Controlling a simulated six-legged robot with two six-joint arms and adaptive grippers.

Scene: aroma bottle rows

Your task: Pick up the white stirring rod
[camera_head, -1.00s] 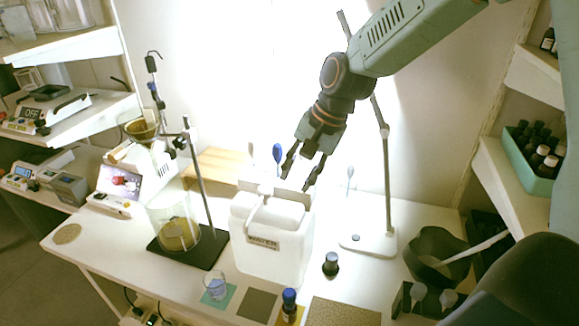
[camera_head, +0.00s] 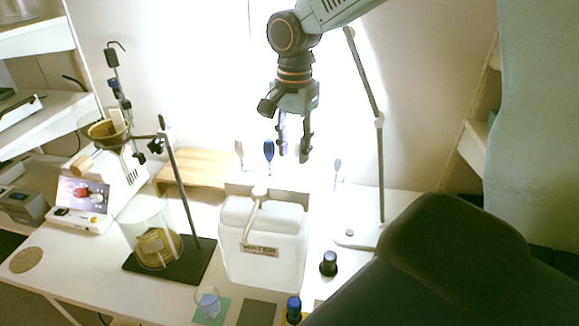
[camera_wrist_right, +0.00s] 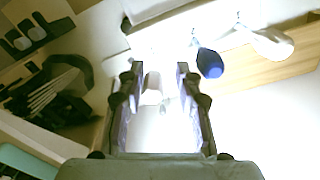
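Three upright utensils with paddle-shaped heads stand behind the water container: a pale one (camera_head: 239,148), a blue one (camera_head: 268,150) and another pale one (camera_head: 337,165) at right. I cannot tell for sure which pale one is the white stirring rod. My right gripper (camera_head: 294,158) is open and empty, pointing down above and behind the container. In the right wrist view, a whitish head (camera_wrist_right: 152,88) shows between the open fingers, apart from them; the blue head (camera_wrist_right: 210,63) and a white head (camera_wrist_right: 271,42) lie outside. My left gripper is not in view.
The white water container (camera_head: 262,262) with its spout stands in front of the utensils. A thin-poled stand (camera_head: 380,175) is at right, a funnel stand (camera_head: 180,185) with a beaker at left. A dark-capped bottle (camera_head: 328,264) stands nearby.

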